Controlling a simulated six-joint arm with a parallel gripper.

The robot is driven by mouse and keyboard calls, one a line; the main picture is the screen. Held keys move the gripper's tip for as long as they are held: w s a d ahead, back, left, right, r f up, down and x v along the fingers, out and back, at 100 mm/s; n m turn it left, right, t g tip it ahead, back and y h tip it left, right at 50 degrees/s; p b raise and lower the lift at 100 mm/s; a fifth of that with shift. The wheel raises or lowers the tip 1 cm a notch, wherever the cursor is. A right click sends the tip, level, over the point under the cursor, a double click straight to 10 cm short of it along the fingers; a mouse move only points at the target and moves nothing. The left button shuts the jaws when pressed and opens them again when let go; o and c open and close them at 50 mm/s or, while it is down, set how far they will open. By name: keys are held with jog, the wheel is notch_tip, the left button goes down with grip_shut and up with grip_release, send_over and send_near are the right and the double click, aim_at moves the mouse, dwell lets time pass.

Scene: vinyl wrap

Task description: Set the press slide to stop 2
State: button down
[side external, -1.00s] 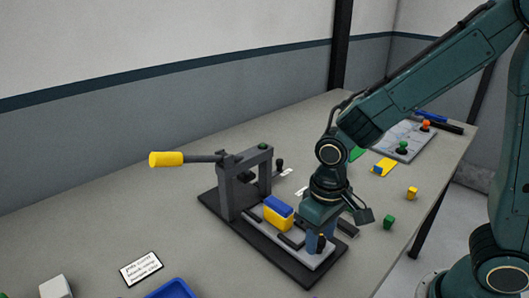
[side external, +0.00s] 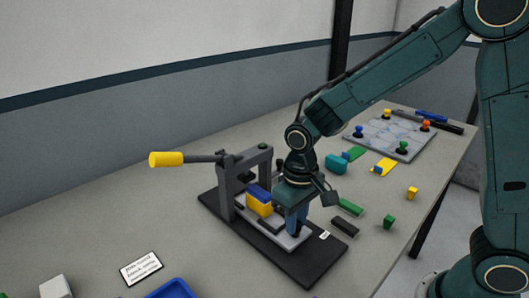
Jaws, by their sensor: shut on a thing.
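The press has a dark base (side external: 312,268) and an upright grey frame (side external: 225,190). A light grey slide (side external: 275,235) lies on the base, its inner end near the frame. A yellow block with a blue top (side external: 258,205) sits on the slide close to the frame. My gripper (side external: 297,229) points down at the slide's outer end and is shut on what appears to be the slide's handle, which the fingers mostly hide. The stop marks cannot be read in this view.
The press lever with its yellow grip (side external: 166,159) sticks out left. A printed card (side external: 141,268) and a blue tray (side external: 172,289) are at the front. Right of the press lie a black block (side external: 345,227), a green strip (side external: 350,207) and small green and yellow blocks.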

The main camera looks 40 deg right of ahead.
aim_at(280, 224)
jog(key=shift+w, duration=2.4)
jog(key=c, duration=1.2)
grip_release()
jog(key=shift+s, duration=0.1)
notch_tip(280, 224, up, 14)
